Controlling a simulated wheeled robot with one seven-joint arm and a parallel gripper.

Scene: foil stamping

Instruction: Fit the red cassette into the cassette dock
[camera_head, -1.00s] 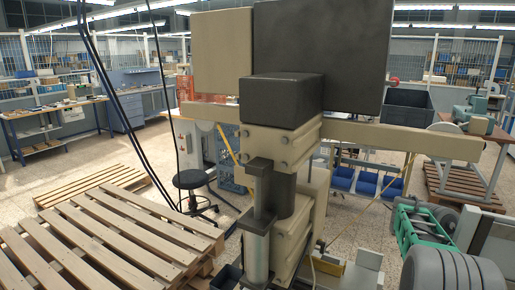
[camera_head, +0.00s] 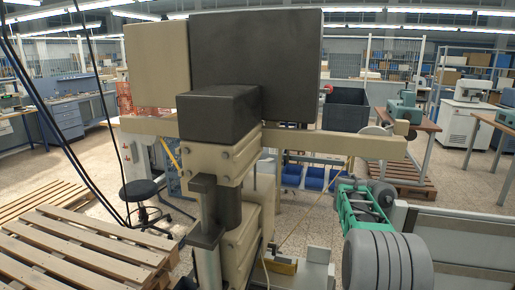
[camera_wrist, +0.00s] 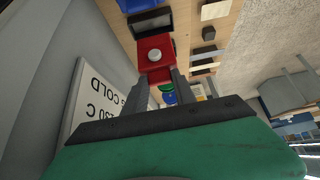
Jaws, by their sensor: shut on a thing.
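In the wrist view, my gripper (camera_wrist: 159,78) has its two dark fingers closed on the lower end of a red block with a pale round knob, which I take to be the red cassette (camera_wrist: 147,47). Its lower end is partly hidden by the fingers. Just beyond it is a dark rectangular frame (camera_wrist: 135,26) over a wooden surface. I cannot tell whether this frame is the cassette dock, or whether the cassette touches it. In the head view, I cannot clearly make out the cassette or dock.
A white sign with black lettering (camera_wrist: 92,105) stands close on the left in the wrist view. Small dark blocks (camera_wrist: 207,52) lie on the wooden table (camera_wrist: 225,35). The head view shows a large beige and black machine (camera_head: 255,70), wooden pallets (camera_head: 75,250) and a stool (camera_head: 138,190).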

